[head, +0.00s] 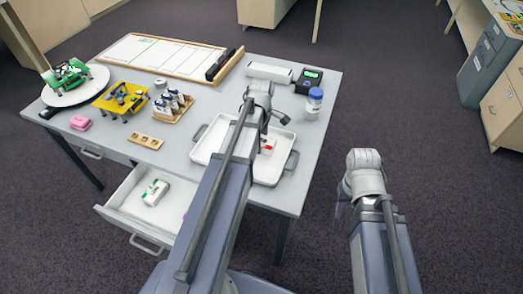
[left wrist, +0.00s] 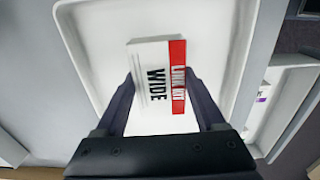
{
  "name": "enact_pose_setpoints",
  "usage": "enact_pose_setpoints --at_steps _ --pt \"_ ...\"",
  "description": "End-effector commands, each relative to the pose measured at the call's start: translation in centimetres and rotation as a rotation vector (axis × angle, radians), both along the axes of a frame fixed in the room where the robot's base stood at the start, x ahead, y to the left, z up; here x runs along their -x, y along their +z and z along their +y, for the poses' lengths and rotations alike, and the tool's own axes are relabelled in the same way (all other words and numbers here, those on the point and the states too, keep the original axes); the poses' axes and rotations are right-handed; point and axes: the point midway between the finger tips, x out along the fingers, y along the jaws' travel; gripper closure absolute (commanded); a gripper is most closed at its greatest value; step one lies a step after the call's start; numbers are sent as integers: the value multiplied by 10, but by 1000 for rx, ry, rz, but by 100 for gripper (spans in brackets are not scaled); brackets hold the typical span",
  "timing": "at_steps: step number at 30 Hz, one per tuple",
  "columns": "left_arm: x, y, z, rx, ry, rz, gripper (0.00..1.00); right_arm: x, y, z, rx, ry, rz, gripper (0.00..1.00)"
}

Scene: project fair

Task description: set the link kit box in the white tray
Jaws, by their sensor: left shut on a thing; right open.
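The link kit box (head: 268,147) is white with a red band. In the left wrist view the box (left wrist: 155,80) shows "LINK KIT" and "WIDE" lettering. My left gripper (left wrist: 160,92) is shut on it, one dark finger on each side. The box is over the inside of the white tray (head: 204,152), towards its right side in the head view; whether it touches the tray floor I cannot tell. The tray (left wrist: 80,50) spreads behind it in the left wrist view. My right gripper (head: 342,206) is open and empty, off the table's right side.
An open drawer (head: 119,206) below the table's front holds a green-and-white box (head: 155,192). A blue-lidded jar (head: 314,103) and a black device (head: 309,81) stand behind the tray. A wooden holder with bottles (head: 172,106) and a wooden block (head: 145,141) are to its left.

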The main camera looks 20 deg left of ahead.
Motion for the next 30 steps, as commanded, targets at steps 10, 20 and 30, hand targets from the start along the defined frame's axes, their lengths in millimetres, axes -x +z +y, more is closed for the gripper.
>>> enact_pose_setpoints --at_steps 10,20,30 --pt "0 -38 0 0 0 0 87 0 -38 0 0 1 0 50" --pt "0 -37 0 0 0 0 87 0 -37 0 0 1 0 50" --pt "0 -39 0 0 0 0 3 0 -39 0 0 1 0 50"
